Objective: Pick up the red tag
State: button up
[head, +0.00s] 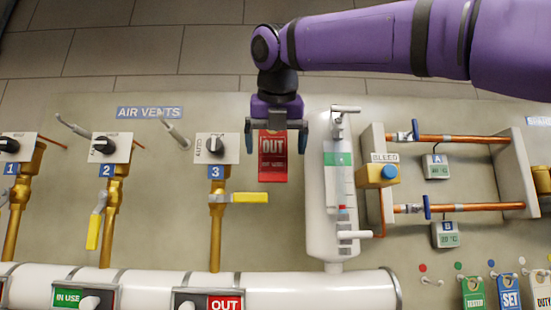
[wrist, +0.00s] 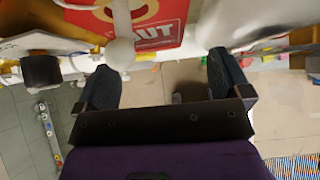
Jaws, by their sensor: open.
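A red tag with white "OUT" lettering (head: 273,165) hangs upright at the panel, right of vent 3, in the head view. In the wrist view the tag (wrist: 168,30) shows at the top, beyond my fingers, with a white ball-ended peg (wrist: 120,45) in front of it. My gripper (head: 277,143) is open, its two fingers on either side of the tag's upper part in the head view. In the wrist view the open gripper (wrist: 165,80) has nothing between its fingers. The tag's top is hidden behind my gripper in the head view.
A white cylinder with a gauge (head: 340,190) stands close right of the tag. Vent 3's black knob (head: 217,146) and yellow-handled valve (head: 250,197) are close left. A white pipe (head: 320,288) runs below, with another red "OUT" sign (head: 224,303). More tags (head: 509,292) hang lower right.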

aim_at(273, 166)
jog(key=shift+a+x, duration=0.1)
jog(key=shift+x, duration=1.35)
jog(key=shift+a+x, duration=0.15)
jog(key=shift+x, duration=1.35)
jog(key=shift+r, duration=0.15)
jog(key=c, duration=1)
